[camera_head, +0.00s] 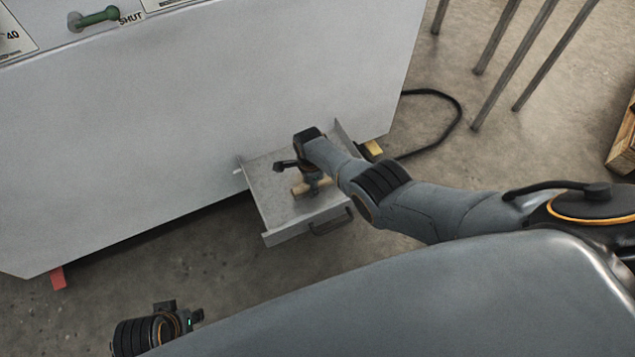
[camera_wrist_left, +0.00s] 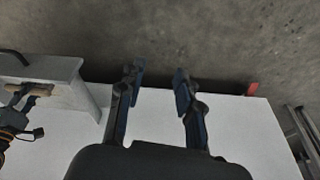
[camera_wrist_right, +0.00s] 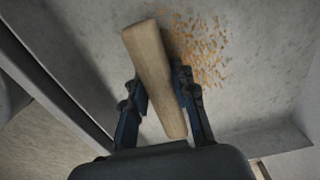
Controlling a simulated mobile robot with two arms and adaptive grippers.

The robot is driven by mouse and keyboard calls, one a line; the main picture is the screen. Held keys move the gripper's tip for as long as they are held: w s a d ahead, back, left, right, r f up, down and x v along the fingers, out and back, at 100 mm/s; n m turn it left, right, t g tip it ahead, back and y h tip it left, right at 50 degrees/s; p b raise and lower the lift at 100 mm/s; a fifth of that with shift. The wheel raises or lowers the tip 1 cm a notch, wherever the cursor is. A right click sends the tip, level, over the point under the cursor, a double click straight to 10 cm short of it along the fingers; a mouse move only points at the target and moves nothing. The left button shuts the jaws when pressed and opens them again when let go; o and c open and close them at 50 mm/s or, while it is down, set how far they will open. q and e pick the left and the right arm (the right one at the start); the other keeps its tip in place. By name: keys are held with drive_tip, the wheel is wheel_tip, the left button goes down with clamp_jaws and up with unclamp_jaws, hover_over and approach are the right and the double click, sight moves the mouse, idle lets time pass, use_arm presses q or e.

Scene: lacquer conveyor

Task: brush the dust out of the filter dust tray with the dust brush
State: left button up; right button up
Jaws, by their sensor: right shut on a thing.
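The filter dust tray (camera_head: 278,213) is a grey metal drawer pulled out of the pale cabinet, with a dark handle (camera_head: 331,222) on its front. My right gripper (camera_head: 309,186) is inside the tray, shut on the wooden dust brush (camera_head: 300,190). In the right wrist view the brush (camera_wrist_right: 155,75) lies tilted between the fingers (camera_wrist_right: 160,95); its bristles are hidden. Tan dust flakes (camera_wrist_right: 203,50) lie scattered on the tray floor beside it. My left gripper (camera_wrist_left: 160,80) is open and empty, away from the tray; its fingers are apart over the cabinet side and floor.
The pale cabinet (camera_head: 220,90) fills the upper left, with a green handle (camera_head: 95,17) by a SHUT label. A black cable (camera_head: 455,110) loops over the floor right of it. Metal legs (camera_head: 510,70) and a wooden crate (camera_head: 626,145) stand farther right. Floor before the tray is clear.

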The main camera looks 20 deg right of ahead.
sight(297, 188)
drive_tip(key=shift+a, duration=2)
drive_tip(key=shift+w+f+b, duration=0.1)
drive_tip(key=shift+w+b, duration=0.15)
drive_tip(key=shift+b, duration=0.3)
drive_tip(key=shift+w+b, duration=0.3)
drive_tip(key=shift+w, duration=0.1)
drive_tip(key=shift+d, duration=2.8)
use_arm(q)
drive_tip(key=shift+w+v, duration=0.1)
drive_tip(key=shift+v, duration=1.05)
drive_tip(key=shift+w+v, duration=0.15)
drive_tip(key=shift+v, duration=1)
use_arm(e)
drive_tip(key=shift+d, duration=1.2)
